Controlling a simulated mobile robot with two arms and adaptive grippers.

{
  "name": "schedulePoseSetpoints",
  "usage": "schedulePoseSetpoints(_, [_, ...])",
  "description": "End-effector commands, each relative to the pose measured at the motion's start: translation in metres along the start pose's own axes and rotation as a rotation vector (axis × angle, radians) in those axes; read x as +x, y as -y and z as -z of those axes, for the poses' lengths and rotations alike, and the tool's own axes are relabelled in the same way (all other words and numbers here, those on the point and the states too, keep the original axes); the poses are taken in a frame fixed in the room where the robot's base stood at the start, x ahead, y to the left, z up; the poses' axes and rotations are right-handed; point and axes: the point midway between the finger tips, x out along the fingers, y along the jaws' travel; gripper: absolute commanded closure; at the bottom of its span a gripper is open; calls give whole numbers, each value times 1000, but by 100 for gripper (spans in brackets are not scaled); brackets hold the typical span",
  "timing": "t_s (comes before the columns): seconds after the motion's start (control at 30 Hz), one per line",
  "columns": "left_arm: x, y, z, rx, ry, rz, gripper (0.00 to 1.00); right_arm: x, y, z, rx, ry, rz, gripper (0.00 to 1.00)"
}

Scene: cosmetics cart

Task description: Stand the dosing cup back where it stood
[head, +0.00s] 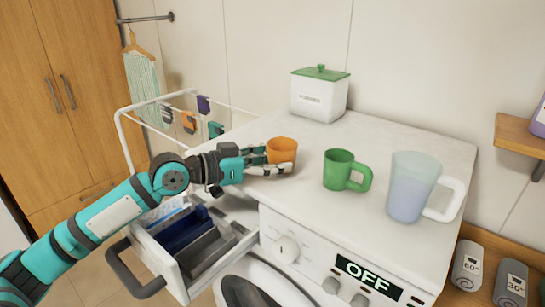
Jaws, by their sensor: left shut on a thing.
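An orange cup (282,151) is upright at the front left of the white washing machine top (325,217). My left gripper (279,160) reaches in from the left with its fingers around the orange cup and is shut on it. The cup's lower part is partly hidden by a finger; I cannot tell whether its base touches the top. A green cup with a handle (338,170) stands to its right. My right gripper is not in view.
A measuring jug (410,190) stands at the right of the top, and a white box with a green lid (319,95) at the back. The detergent drawer (168,262) is pulled open below my left arm. A drying rack (128,150) stands at left.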

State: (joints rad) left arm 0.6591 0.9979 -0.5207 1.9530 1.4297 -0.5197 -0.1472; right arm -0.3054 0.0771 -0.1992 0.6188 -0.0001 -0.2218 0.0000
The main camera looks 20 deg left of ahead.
Motion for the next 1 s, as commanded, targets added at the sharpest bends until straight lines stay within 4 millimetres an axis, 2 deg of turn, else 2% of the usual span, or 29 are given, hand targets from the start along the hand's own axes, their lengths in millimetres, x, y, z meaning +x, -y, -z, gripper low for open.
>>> schedulePoseSetpoints(0.2, [0, 0, -3, 0, 0, 0, 82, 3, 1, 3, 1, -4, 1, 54])
schedulePoseSetpoints(0.23, [0, 0, -3, 0, 0, 0, 43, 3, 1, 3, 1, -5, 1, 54])
schedulePoseSetpoints(0.4, [0, 0, -2, 0, 1, 0, 21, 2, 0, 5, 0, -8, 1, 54])
schedulePoseSetpoints(0.77, [-3, 1, -2, 1, 2, 2, 21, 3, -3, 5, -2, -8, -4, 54])
schedulePoseSetpoints(0.87, [-16, 2, -4, 2, 2, 4, 21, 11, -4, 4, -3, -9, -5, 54])
schedulePoseSetpoints(1.0, [-44, 2, -8, 3, 5, 6, 21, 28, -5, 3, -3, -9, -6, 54])
